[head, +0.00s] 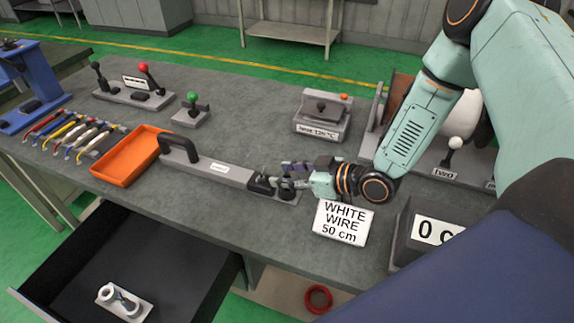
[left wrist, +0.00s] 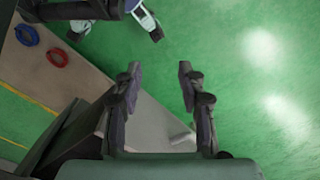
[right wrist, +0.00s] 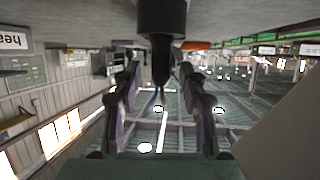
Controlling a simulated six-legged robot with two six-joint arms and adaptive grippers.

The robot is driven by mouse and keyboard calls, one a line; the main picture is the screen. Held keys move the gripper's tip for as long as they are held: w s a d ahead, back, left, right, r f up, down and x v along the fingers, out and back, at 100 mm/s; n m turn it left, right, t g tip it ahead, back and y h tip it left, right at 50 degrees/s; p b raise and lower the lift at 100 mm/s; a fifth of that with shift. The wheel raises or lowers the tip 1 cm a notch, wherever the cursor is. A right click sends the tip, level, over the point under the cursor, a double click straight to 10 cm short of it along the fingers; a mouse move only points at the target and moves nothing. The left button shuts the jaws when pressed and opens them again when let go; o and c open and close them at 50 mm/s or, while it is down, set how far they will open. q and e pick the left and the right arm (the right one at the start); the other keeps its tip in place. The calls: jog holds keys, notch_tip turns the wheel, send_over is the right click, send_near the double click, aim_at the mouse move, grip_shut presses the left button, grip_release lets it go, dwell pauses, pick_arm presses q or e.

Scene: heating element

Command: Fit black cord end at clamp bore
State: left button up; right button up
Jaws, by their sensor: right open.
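My right gripper (head: 290,178) is open at the right end of a grey bar fixture (head: 222,170) with a black handle (head: 178,148). A black clamp-like block (head: 262,184) sits at that end, right beside the fingertips. In the right wrist view, a dark tapered part (right wrist: 162,45) points in between the spread fingers of the right gripper (right wrist: 160,82), with gaps on both sides. I cannot tell whether it belongs to the clamp or is the cord. No black cord end or bore is clearly visible. My left gripper (left wrist: 158,75) is open and empty above the floor.
A "WHITE WIRE 50 cm" sign (head: 342,222) stands just in front of my right gripper. An open drawer (head: 60,245) juts out below. A red ring (head: 318,298) lies low under the table.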

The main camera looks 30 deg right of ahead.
aim_at(287, 174)
notch_tip(287, 174, up, 10)
jog(key=shift+f, duration=0.1)
dwell(0.4)
dwell(0.6)
